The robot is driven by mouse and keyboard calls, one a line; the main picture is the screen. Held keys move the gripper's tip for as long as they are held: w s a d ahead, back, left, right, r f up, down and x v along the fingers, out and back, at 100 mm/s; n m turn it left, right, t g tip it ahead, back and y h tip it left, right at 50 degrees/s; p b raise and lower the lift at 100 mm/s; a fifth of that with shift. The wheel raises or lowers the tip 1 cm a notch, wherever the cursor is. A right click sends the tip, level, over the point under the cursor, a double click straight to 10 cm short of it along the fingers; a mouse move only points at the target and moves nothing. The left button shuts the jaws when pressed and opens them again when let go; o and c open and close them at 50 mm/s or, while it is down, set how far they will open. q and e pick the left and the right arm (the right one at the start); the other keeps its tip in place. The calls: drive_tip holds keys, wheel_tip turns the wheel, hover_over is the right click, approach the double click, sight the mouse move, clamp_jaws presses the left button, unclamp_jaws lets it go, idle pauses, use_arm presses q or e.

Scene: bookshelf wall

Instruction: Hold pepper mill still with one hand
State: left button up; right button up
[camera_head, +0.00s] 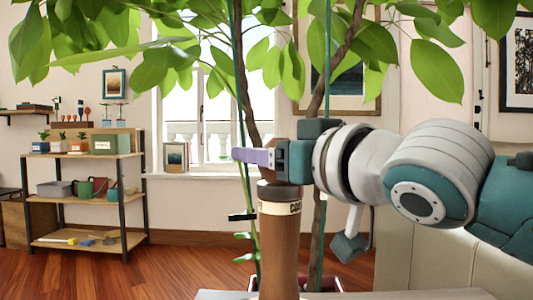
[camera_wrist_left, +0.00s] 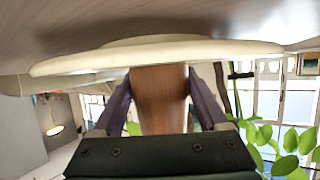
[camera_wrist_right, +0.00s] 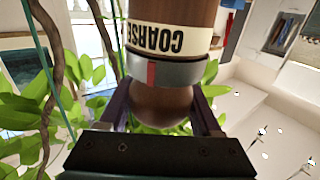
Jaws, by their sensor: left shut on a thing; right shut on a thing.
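The wooden pepper mill (camera_head: 278,250) stands upright at the lower middle of the head view, with a cream "COARSE" band near its top. In the right wrist view, my right gripper (camera_wrist_right: 158,108) is shut around the mill's round wooden knob (camera_wrist_right: 160,112), just beyond a metal ring with a red mark. The right gripper (camera_head: 258,158) covers the mill's top in the head view. In the left wrist view, my left gripper (camera_wrist_left: 162,90) is shut on the mill's brown body (camera_wrist_left: 160,105). The left gripper is not clearly visible in the head view.
A pale table edge (camera_head: 215,295) shows at the bottom. A leafy plant (camera_head: 240,60) rises close behind the mill. A shelf unit (camera_head: 85,200) stands at the far left, and a window (camera_head: 215,110) is at the back.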

drive_tip(key=c, duration=0.3)
drive_tip(key=shift+a, duration=0.1)
drive_tip(key=shift+w+d+m+t+h, duration=0.1)
drive_tip(key=shift+d+m+t+h, duration=0.1)
drive_tip(key=shift+m+t+h, duration=0.45)
drive_tip(key=shift+w+d+m+t+h, duration=0.1)
drive_tip(key=shift+d+m+t+h, duration=0.15)
drive_tip(key=shift+m+h, duration=0.8)
drive_tip(key=shift+w+d+m+t+h, duration=0.15)
drive_tip(key=shift+m+t+h, duration=0.25)
drive_tip(key=shift+h, duration=0.9)
drive_tip(key=shift+s, duration=0.1)
drive_tip(key=o, duration=1.4)
